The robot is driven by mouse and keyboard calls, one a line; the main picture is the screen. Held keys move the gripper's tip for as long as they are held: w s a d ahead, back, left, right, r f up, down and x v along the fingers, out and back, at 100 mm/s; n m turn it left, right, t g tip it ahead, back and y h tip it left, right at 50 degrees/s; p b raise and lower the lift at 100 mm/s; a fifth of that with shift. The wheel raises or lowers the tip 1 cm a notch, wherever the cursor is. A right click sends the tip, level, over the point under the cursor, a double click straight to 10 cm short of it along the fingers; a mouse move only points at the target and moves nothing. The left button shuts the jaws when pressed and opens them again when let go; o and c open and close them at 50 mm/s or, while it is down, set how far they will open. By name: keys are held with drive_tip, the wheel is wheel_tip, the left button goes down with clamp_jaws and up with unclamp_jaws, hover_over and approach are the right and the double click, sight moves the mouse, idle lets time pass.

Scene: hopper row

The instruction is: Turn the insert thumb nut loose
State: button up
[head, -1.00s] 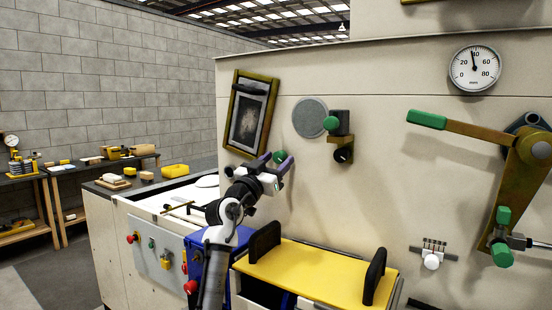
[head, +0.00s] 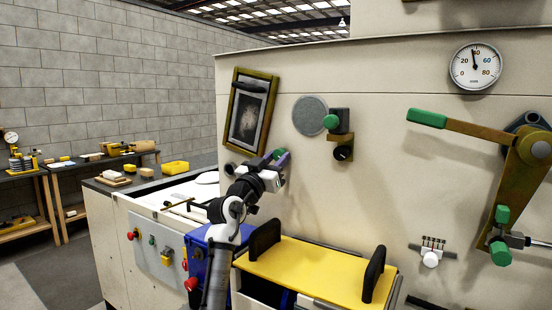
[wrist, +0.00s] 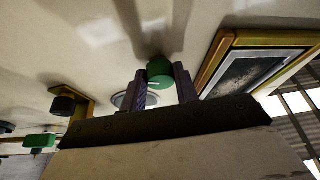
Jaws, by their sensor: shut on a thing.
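The insert thumb nut (wrist: 160,72) is a green round knob on the pale panel, with a white line on its face in the wrist view. In the head view its green top (head: 279,153) shows at the lower right of the framed insert (head: 250,112). My gripper (wrist: 160,84) has its two purple fingers on either side of the nut and is shut on it. In the head view my gripper (head: 277,158) partly hides the nut. The framed insert, with a dark pane and brass-coloured frame, is also in the wrist view (wrist: 262,72), right of the fingers.
Right of the insert are a grey disc (head: 310,116) and a bracket with a green knob (head: 331,121). A yellow tray (head: 315,272) with black handles lies below. A long green-handled lever (head: 470,132) and a dial gauge (head: 475,67) are further right.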

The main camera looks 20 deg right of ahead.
drive_tip(key=n+t+y+p, duration=0.1)
drive_tip(key=n+p, duration=0.1)
drive_tip(key=n, duration=0.1)
drive_tip(key=n+y+p, duration=0.1)
drive_tip(key=n+p, duration=0.2)
drive_tip(key=n+t+y+p, duration=0.1)
drive_tip(key=n+p, duration=0.1)
drive_tip(key=n, duration=0.1)
drive_tip(key=shift+s+d+r+t+y+p, duration=0.2)
drive_tip(key=shift+r+t+y+p, duration=0.1)
drive_tip(key=shift+y+p, duration=0.1)
drive_tip(key=n+y+p, duration=0.1)
drive_tip(key=n+p, duration=0.1)
drive_tip(key=n, duration=0.2)
drive_tip(key=shift+s+y+p, duration=0.1)
drive_tip(key=shift+y+p, duration=0.2)
drive_tip(key=shift+p, duration=0.1)
drive_tip(key=n+y, duration=0.1)
drive_tip(key=n, duration=0.3)
drive_tip(key=n+y+p, duration=0.1)
drive_tip(key=n+y, duration=0.1)
drive_tip(key=n, duration=0.3)
drive_tip(key=shift+d+r+g, duration=0.1)
drive_tip(key=shift+g, duration=0.3)
drive_tip(key=n+g, duration=0.1)
drive_tip(key=n, duration=0.1)
drive_tip(key=n+g, duration=0.1)
drive_tip(key=n, duration=0.2)
drive_tip(key=shift+r+y, duration=0.15)
drive_tip(key=shift+y, duration=0.25)
